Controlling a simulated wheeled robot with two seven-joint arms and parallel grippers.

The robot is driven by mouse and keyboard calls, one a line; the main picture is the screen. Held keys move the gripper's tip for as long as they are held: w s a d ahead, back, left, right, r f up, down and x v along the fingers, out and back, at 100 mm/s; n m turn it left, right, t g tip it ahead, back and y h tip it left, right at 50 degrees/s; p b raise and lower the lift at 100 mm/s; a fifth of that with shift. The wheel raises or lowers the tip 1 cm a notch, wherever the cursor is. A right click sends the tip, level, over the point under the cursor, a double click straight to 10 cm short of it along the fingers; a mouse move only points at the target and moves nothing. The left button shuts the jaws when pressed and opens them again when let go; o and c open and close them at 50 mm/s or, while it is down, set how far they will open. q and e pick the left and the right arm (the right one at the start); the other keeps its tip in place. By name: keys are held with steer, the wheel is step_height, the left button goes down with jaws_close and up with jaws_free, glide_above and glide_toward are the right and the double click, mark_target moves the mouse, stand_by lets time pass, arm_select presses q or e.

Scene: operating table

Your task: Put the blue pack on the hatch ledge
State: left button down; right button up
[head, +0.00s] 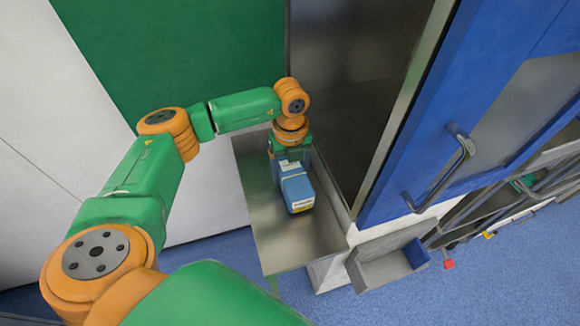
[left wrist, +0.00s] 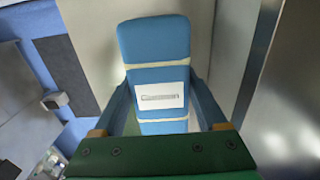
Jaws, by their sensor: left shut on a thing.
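The blue pack (head: 297,190) has pale bands and a white label, and shows over the steel hatch ledge (head: 290,248) in the head view. My left gripper (head: 292,160) is shut on the pack's near-arm end. In the left wrist view the pack (left wrist: 154,45) stands out lengthwise from between the two blue fingers of the gripper (left wrist: 160,112). I cannot tell whether the pack touches the ledge or hangs just above it. My right gripper is not in view.
A small grey open bin (head: 385,265) is below the door. The front part of the ledge is bare.

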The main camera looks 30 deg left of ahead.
mark_target(290, 165)
arm_select(q)
steer(key=shift+f, duration=0.35)
steer(key=shift+f, duration=0.1)
jaws_free()
step_height(290, 165, up, 12)
steer(key=shift+f+b, duration=0.1)
steer(key=shift+b, duration=0.75)
steer(key=shift+r, duration=0.25)
